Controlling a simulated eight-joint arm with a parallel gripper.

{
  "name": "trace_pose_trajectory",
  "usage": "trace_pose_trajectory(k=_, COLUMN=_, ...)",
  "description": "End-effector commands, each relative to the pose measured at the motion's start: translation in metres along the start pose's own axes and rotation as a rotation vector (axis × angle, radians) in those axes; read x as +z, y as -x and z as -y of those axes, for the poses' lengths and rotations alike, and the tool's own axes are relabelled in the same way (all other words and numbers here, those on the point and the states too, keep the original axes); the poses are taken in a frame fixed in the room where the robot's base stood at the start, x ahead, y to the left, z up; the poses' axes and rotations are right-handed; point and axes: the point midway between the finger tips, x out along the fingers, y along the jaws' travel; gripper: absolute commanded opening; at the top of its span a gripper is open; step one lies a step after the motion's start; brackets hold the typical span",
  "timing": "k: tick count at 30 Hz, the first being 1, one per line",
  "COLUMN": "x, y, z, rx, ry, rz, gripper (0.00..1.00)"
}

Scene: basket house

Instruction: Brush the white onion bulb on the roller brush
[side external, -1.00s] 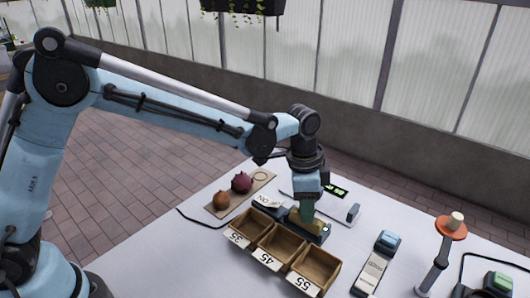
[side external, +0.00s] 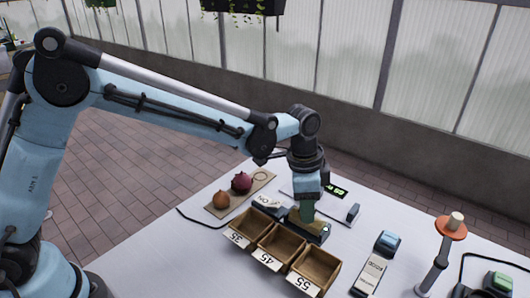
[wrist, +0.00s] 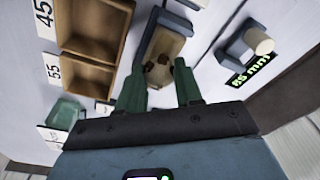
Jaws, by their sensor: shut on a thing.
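My gripper (side external: 306,218) points down over the roller brush (side external: 322,233), a dark housing behind the wooden bins. In the wrist view, the green fingers (wrist: 166,66) are closed in over the brush, with a tan form (wrist: 168,42) and small brown patches between and just beyond their tips. The white onion bulb seems to be the thing held, but I cannot separate its outline from the tan brush surface. Contact between bulb and brush cannot be told. In the side view the fingers hide that spot.
Three open wooden bins (side external: 277,245) marked 35, 45 and 55 stand in front. A board (side external: 238,190) holds a brown onion (side external: 221,200), a red onion (side external: 241,182) and an empty ring. A caliper display (wrist: 250,70) reads 85 mm. An orange-topped stand (side external: 451,228) is at right.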

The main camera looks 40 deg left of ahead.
Motion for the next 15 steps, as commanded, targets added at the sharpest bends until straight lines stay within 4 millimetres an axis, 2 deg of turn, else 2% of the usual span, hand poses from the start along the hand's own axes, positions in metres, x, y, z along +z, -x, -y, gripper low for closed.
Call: trace_pose_trajectory(k=15, x=0.0019, y=0.0001, z=0.0015, rx=0.000, ry=0.001, rz=0.000, gripper=0.07)
